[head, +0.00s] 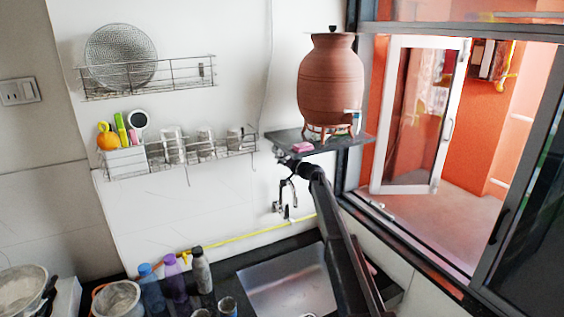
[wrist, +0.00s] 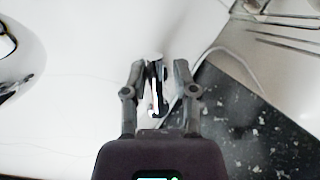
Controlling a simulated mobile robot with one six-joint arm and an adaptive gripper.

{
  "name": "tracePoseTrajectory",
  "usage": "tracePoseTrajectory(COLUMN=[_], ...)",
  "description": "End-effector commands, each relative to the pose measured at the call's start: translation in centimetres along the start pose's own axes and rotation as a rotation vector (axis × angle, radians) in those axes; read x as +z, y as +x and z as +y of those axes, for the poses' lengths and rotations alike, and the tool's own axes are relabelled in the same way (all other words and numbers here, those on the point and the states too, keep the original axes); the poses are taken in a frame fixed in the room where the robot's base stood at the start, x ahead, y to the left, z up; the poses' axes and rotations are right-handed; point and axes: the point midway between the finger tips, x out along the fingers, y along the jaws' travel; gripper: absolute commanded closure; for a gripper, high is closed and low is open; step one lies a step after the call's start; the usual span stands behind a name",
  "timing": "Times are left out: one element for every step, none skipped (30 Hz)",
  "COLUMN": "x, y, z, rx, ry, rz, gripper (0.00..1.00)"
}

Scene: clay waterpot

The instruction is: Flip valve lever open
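A reddish clay waterpot (head: 331,82) stands upright on a small stand on a dark wall shelf. A small pale tap (head: 353,117) shows low on its right side; its lever is too small to make out. My gripper (head: 281,153) is near the left end of the shelf, left of and below the pot, apart from the tap. In the wrist view my gripper (wrist: 158,70) has its two fingers spread. A narrow dark and white fitting (wrist: 154,88) shows between them; I cannot tell whether it is touched.
The dark shelf (head: 345,142) carries a pink item (head: 303,147). A metal wall faucet (head: 287,193) is just below my gripper, above the sink (head: 290,283). A wire rack with cups (head: 205,141) is to the left. An open window (head: 415,115) is right.

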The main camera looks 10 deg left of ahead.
Motion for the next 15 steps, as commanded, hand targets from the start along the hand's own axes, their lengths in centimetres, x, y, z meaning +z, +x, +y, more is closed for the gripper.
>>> tracePoseTrajectory(x=[0.00,0.00,0.01,0.01,0.01,0.01,0.01,0.01,0.01,0.00,0.00,0.01,0.01,0.01,0.01], y=[0.00,0.00,0.00,0.00,0.00,0.01,0.01,0.02,0.03,0.04,0.05,0.06,0.06,0.07,0.09], z=[0.00,0.00,-0.01,-0.01,-0.01,-0.02,-0.02,-0.02,-0.02,-0.03,-0.03,-0.04,-0.05,-0.07,-0.09], rx=[0.000,0.000,0.000,0.000,0.000,0.000,0.000,0.000,-0.001,-0.001,-0.002,-0.003,-0.004,-0.006,-0.009], ry=[0.000,0.000,0.000,0.000,0.000,0.000,0.000,0.000,0.001,0.002,0.004,0.008,0.013,0.018,0.026], rz=[0.000,0.000,0.000,0.000,0.000,0.000,0.000,0.000,0.000,0.001,0.001,0.002,0.003,0.004,0.006], gripper=[0.92,1.00,1.00,1.00,1.00,1.00,1.00,1.00,1.00,1.00,1.00,1.00,1.00,1.00,1.00])
